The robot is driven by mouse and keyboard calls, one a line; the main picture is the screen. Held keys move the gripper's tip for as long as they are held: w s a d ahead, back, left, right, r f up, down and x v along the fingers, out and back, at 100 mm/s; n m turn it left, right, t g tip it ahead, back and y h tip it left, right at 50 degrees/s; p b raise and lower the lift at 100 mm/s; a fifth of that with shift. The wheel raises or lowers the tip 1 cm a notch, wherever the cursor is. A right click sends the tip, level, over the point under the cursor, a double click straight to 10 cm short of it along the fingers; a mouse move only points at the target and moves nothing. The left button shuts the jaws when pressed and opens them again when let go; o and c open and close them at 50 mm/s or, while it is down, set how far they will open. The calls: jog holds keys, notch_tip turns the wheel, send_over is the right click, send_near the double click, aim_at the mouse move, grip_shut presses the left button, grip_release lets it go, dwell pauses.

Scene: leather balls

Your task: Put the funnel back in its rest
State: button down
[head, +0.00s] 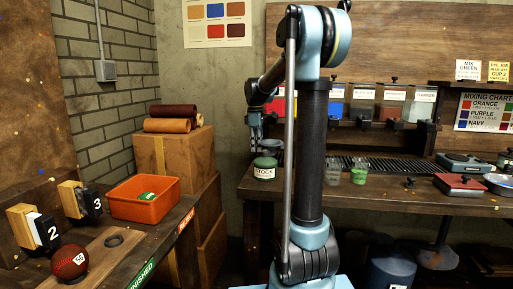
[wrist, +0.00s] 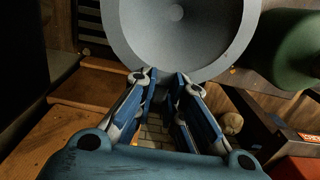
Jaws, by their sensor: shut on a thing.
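The grey funnel (wrist: 180,35) fills the top of the wrist view, its wide round mouth facing the camera. My gripper (wrist: 160,78) is shut on its near rim. In the head view my gripper (head: 256,120) hangs over the left end of the back bench, and the funnel (head: 270,145) shows only as a small grey shape beside my arm. It appears just above the green jar marked STOCK (head: 264,169); I cannot tell whether they touch. In the wrist view a green rounded thing (wrist: 292,50) lies right of the funnel. I cannot make out the funnel's rest.
The back bench (head: 400,196) holds two cups (head: 346,172), a dark grate (head: 385,164), a scale (head: 464,163) and a red-topped box (head: 460,185). Dye dispensers (head: 362,105) line the shelf above. On the left bench are an orange bin (head: 145,205) and a dark red ball (head: 69,262).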

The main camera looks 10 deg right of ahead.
jog(key=c, duration=1.6)
grip_release()
jog(key=shift+r, duration=0.1)
